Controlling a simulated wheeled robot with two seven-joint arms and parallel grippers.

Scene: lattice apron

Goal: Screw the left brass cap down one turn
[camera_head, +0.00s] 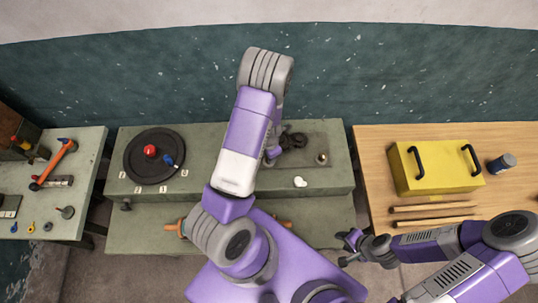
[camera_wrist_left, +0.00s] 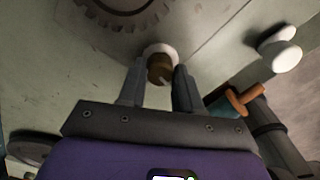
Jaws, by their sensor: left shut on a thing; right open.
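In the left wrist view a brass cap (camera_wrist_left: 159,66) with a pale ring around its base stands on the grey-green bench. My left gripper (camera_wrist_left: 158,84) is shut on this cap, one finger on each side. In the head view my left arm hides the cap and this gripper. A small brass-coloured round fitting (camera_head: 322,158) shows on the bench panel to the right of the arm. My right gripper (camera_head: 346,248) is open and empty, in front of the gap between the green and wooden benches.
A black turntable (camera_head: 154,170) with a red knob is on the left. A yellow box (camera_head: 436,167), wooden rods (camera_head: 432,208) and a blue can (camera_head: 501,163) are on the right.

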